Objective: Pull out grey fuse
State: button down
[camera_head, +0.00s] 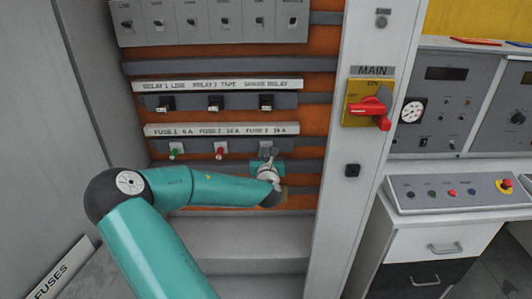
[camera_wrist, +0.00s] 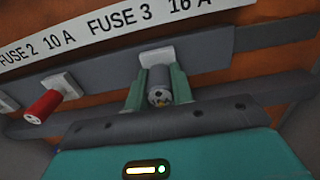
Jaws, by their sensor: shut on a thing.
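The grey fuse (camera_wrist: 159,84) sits under the FUSE 3 16 A label (camera_wrist: 150,20) in the wrist view, its end facing me. Its back end meets the white square socket (camera_wrist: 156,57), with no clear gap visible. My gripper (camera_wrist: 158,90) has its two green fingers on either side of the fuse, shut on it. In the head view my gripper (camera_head: 270,161) is at the right end of the fuse row and largely hides the grey fuse.
The red fuse (camera_wrist: 42,106) is to the left; a green fuse (camera_head: 175,150) is farther left. Relay switches (camera_head: 216,102) are above. The cabinet's right post carries the red MAIN switch (camera_head: 371,112). A control console (camera_head: 455,193) stands at right.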

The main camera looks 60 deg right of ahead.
jog(key=shift+s+a, duration=0.1)
jog(key=shift+a, duration=0.05)
jog(key=shift+v, duration=2.85)
